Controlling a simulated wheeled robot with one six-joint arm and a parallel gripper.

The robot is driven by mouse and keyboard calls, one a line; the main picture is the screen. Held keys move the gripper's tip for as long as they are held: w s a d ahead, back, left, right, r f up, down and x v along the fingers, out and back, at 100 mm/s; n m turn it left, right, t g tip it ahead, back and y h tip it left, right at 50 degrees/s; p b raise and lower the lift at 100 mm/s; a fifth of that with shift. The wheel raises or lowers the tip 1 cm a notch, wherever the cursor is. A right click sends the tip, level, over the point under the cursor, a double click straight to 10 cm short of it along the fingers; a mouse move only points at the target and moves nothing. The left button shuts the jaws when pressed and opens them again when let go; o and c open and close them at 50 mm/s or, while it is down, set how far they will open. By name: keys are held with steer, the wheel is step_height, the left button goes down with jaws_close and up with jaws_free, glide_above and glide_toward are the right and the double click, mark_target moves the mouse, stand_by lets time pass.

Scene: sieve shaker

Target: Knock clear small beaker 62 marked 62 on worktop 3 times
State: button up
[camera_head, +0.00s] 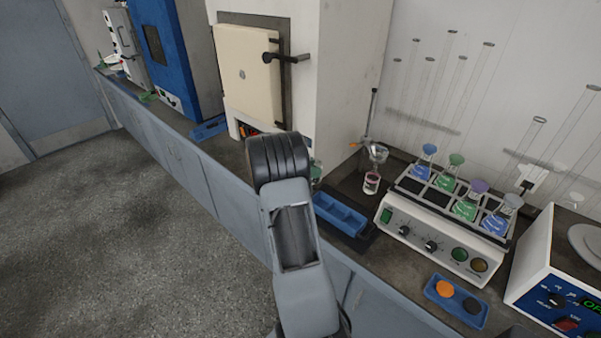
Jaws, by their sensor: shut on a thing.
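I cannot make out a clear small beaker marked 62. A small glass vessel with a red and white band (371,183) stands on the worktop (345,183) below a glass funnel, and I cannot read any mark on it. A bit of greenish glass (316,171) shows just right of my arm's dark joint, mostly hidden. My arm rises in the middle of the view, and my gripper is hidden behind it, so what it holds does not show.
A blue divided tray (341,213) lies right of my arm. A shaker with coloured flasks (442,238), a blue tray with orange and dark discs (456,300) and a blue-framed instrument (558,290) stand further right. A cream furnace door (249,77) is behind.

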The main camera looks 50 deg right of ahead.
steer(key=shift+n+t, duration=0.4)
steer(key=shift+s+d+f+b, duration=0.5)
steer(key=shift+s+f+b, duration=1)
steer(key=shift+f+b, duration=0.5)
steer(key=shift+s+d+f+b, duration=0.55)
steer(key=shift+s+f+b, duration=1.1)
steer(key=shift+f, duration=0.4)
steer(key=shift+s+d+f+b, duration=0.5)
steer(key=shift+s+f+b, duration=0.85)
steer(key=shift+f+b, duration=0.7)
steer(key=shift+h, duration=0.3)
step_height(320, 180, down, 4)
steer(key=b, duration=0.3)
steer(key=shift+f, duration=0.15)
steer(key=shift+c, duration=0.2)
steer(key=shift+s+a+f, duration=0.1)
steer(key=shift+a, duration=0.05)
step_height(320, 180, up, 4)
steer(key=p, duration=0.3)
